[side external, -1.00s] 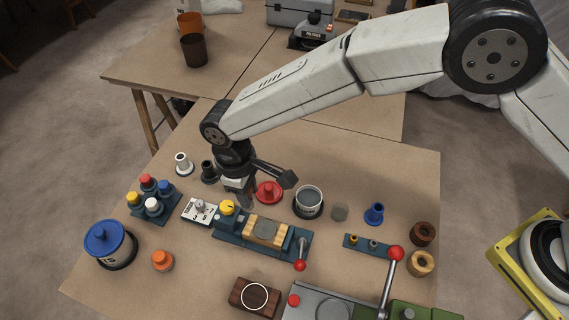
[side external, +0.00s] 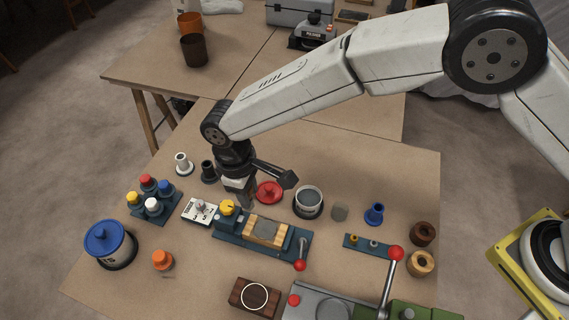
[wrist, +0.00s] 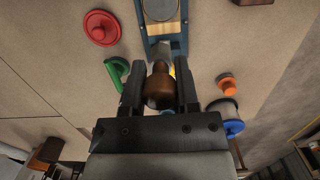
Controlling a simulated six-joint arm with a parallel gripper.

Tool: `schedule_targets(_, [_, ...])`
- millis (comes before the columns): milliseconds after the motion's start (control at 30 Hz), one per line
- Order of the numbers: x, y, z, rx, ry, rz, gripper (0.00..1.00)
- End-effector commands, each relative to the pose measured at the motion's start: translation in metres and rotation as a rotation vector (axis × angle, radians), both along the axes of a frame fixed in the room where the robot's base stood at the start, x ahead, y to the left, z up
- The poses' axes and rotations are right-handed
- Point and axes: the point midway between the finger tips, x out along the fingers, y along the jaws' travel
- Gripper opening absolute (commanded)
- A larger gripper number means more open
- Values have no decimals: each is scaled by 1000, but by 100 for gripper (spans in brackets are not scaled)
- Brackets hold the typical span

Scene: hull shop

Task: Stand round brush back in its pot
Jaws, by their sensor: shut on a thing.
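My gripper (wrist: 160,92) is shut on the round brush (wrist: 159,86), whose brown rounded wooden handle shows between the fingers in the wrist view. The brush's lower end is largely hidden there, and in the side view the fingers (side external: 242,198) hide the brush. The fingers point down close behind the yellow knob of the blue clamp fixture. An open round pot (side external: 308,201) with grey contents and a dark base stands to the right of my gripper, apart from it. I cannot tell for sure whether it is the brush's own pot.
The blue clamp fixture (side external: 265,237) has a red-knobbed lever. Near it are a red lid (side external: 268,191), a white switch plate (side external: 199,211) and a rack of coloured caps (side external: 154,197). A blue-lidded tin (side external: 108,246) stands left. A green piece (wrist: 117,72) lies beside my fingers.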

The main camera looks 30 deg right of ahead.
Motion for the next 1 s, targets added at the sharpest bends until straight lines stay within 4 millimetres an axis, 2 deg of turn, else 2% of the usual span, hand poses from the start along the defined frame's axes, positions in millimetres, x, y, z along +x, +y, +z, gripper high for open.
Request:
schedule_targets(167, [1, -9, -2, -1, -1, -2, 0])
schedule_targets(367, [2, -36, -9, -4, -1, -7, 0])
schedule_targets(667, [-7, -103, -24, -9, -1, -8, 0])
schedule_targets(1000, [-35, -175, -37, -6, 1, -5, 0])
